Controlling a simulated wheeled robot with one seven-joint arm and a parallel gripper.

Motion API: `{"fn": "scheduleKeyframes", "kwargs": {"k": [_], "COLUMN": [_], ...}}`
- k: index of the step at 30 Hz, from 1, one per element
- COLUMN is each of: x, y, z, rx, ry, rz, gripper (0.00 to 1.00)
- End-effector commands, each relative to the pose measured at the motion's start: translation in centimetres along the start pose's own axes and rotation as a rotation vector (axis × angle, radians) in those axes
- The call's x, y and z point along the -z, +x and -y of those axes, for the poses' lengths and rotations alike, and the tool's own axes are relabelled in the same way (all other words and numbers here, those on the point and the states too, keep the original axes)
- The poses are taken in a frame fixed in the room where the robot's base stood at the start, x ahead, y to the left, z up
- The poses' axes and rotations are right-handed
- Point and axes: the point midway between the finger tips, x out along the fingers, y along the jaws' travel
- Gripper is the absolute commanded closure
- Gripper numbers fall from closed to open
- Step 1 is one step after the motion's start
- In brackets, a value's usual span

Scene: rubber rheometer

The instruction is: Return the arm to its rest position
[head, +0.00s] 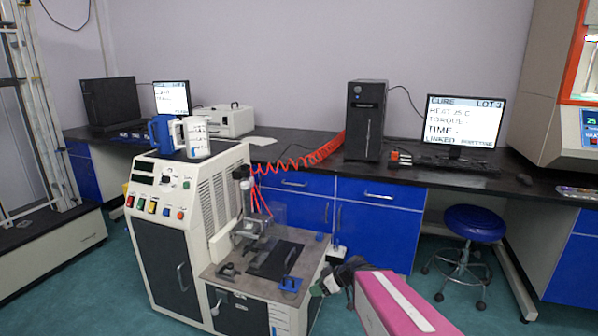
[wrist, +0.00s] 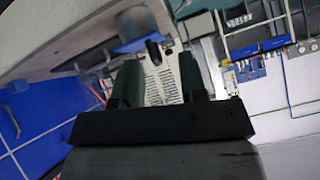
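My arm comes in from the lower right of the head view, with a pink link with a white stripe in front. My gripper (head: 320,287) is at the right side of the rheometer machine (head: 165,235), near the front right corner of its work deck. In the wrist view my gripper (wrist: 161,72) shows two dark green fingers held apart.
A blue handle (head: 290,285) sits on the deck near my gripper. Blue cabinets (head: 380,220) under a black bench (head: 300,158) stand behind. A blue stool (head: 473,222) is at the right. Blue and white containers (head: 195,137) stand on the machine. Green floor is clear at the lower right.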

Motion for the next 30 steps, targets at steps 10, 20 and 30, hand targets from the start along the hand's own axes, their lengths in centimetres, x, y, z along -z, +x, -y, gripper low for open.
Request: {"fn": "scheduleKeyframes", "kwargs": {"k": [10, 20, 30], "x": [-4.0, -6.5, -6.8], "y": [-3.5, -8.4, -9.8], "z": [-0.7, -2.5, -3.0], "rx": [-0.157, -0.519, -0.627], "ry": [0.485, 0.870, 0.953], "rz": [0.396, 0.610, 0.632], "gripper": [0.61, 0.61, 0.61]}}
